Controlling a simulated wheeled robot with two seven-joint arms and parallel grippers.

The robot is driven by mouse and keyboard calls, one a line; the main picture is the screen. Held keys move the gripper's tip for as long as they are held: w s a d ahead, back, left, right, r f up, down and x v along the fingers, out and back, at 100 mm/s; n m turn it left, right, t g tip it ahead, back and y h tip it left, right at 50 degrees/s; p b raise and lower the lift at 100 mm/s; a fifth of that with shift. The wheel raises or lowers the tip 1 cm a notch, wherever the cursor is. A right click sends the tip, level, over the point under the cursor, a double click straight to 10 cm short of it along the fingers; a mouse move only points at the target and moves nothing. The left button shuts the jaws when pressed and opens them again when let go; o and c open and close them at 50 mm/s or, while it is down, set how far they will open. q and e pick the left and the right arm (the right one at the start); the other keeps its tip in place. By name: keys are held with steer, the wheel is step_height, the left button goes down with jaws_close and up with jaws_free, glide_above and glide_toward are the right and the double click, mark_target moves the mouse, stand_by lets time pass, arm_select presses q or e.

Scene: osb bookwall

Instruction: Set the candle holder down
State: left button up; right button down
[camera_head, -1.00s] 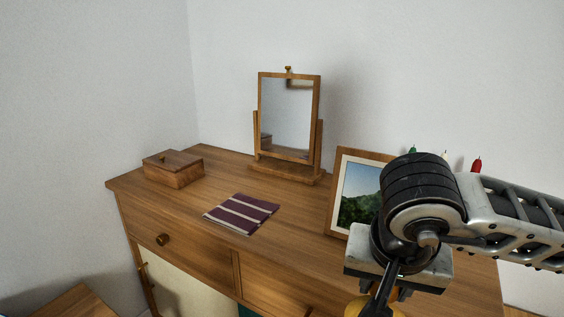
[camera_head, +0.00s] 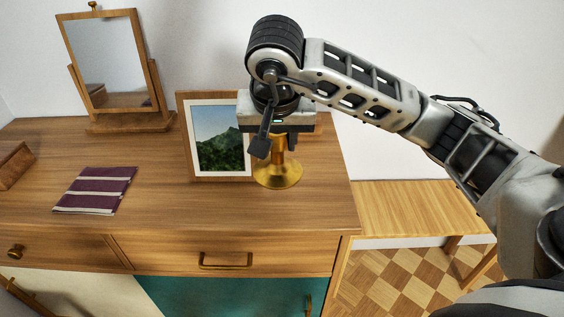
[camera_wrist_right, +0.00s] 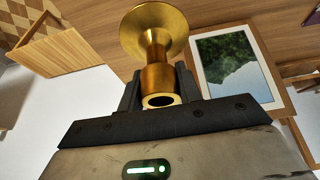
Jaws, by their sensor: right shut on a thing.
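The brass candle holder (camera_head: 279,173) has a round flared base and a narrow stem. My right gripper (camera_head: 277,138) is shut on its upper part from above, at the right end of the wooden dresser (camera_head: 230,220). The holder is upright, with its base low over or on the dresser top; I cannot tell whether it touches. In the right wrist view the holder (camera_wrist_right: 156,70) sits between the fingers (camera_wrist_right: 160,92), its open socket facing the camera. My left gripper is not in view.
A framed landscape picture (camera_head: 217,140) stands just left of the holder. A tilting mirror (camera_head: 104,65), a striped cloth (camera_head: 96,190) and a wooden box (camera_head: 10,164) are further left. A lower wooden bench (camera_head: 410,208) is at the right. The dresser front centre is clear.

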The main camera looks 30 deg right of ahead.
mark_target(286, 160)
steer(key=shift+w+d+r+x, duration=0.15)
steer(key=shift+d+x, duration=0.2)
steer(key=shift+x, duration=1.5)
steer(key=shift+w+d+r+x, duration=0.15)
steer(key=shift+d+x, duration=0.25)
steer(key=shift+x, duration=1.45)
steer(key=shift+w+d+r+x, duration=0.15)
steer(key=shift+d+x, duration=0.2)
steer(key=shift+x, duration=1.5)
steer(key=shift+f, duration=0.2)
steer(key=c, duration=1)
jaws_free()
steer(key=shift+o, duration=0.2)
